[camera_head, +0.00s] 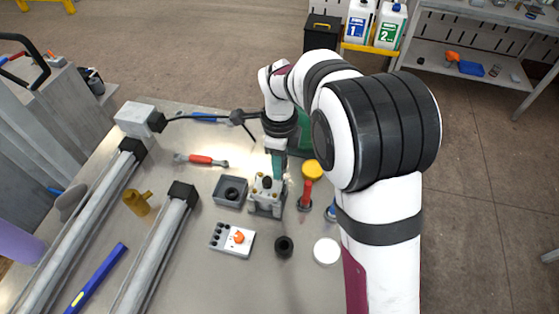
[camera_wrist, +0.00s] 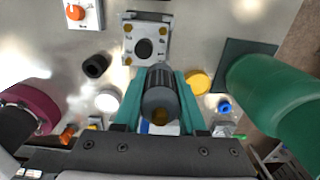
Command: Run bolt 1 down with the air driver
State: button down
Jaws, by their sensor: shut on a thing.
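In the head view my gripper (camera_head: 278,160) points down behind a grey metal fixture (camera_head: 266,207). In the wrist view its teal fingers are shut on a dark grey, ribbed cylindrical body with a brass-coloured end, which looks like the air driver (camera_wrist: 160,95). Its lower end is hard to make out in the head view. The fixture (camera_wrist: 132,44) lies ahead of the held tool in the wrist view, with a dark round centre and brass bolt heads at its corners. I cannot tell which is bolt 1, or whether the tool touches any bolt.
A green cylinder (camera_wrist: 275,90) stands close on the right. A red tool with a yellow cap (camera_head: 312,170) is right of the fixture.

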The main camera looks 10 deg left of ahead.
dwell(0.3)
jog(key=shift+r, duration=3)
